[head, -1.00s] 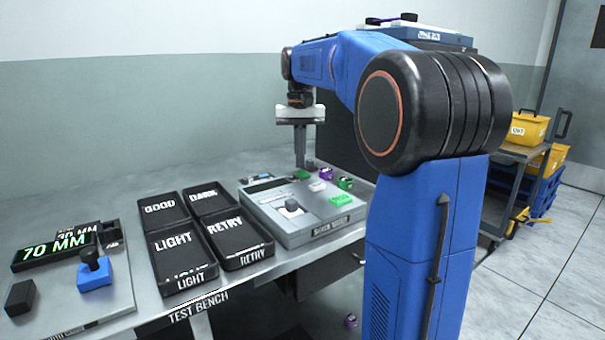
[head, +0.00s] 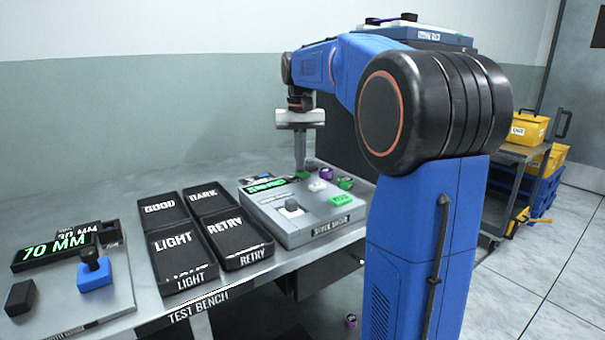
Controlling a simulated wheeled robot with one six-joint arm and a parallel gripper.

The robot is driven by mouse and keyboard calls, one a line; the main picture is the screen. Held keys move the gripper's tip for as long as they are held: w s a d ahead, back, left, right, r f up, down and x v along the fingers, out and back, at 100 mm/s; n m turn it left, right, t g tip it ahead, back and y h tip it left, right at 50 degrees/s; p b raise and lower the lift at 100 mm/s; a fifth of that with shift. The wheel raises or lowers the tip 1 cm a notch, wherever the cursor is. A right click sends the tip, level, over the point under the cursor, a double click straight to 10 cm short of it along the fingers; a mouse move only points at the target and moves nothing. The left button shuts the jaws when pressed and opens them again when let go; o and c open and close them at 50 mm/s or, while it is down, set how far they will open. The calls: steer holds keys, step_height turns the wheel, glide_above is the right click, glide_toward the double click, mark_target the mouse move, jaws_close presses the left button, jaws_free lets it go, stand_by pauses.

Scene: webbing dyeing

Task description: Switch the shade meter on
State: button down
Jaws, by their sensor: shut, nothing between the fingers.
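The shade meter (head: 308,229) is a grey box on the test bench, right of the black trays. Its display (head: 265,184) is lit with green characters too small to read surely.
Black trays labelled GOOD (head: 160,206), DARK (head: 206,196), LIGHT (head: 180,262) and RETRY (head: 236,243) stand left of the meter. A gauge reading 70 MM (head: 54,250) is at far left.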

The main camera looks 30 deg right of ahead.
step_height(320, 180, up, 7)
stand_by(1.2)
stand_by(0.4)
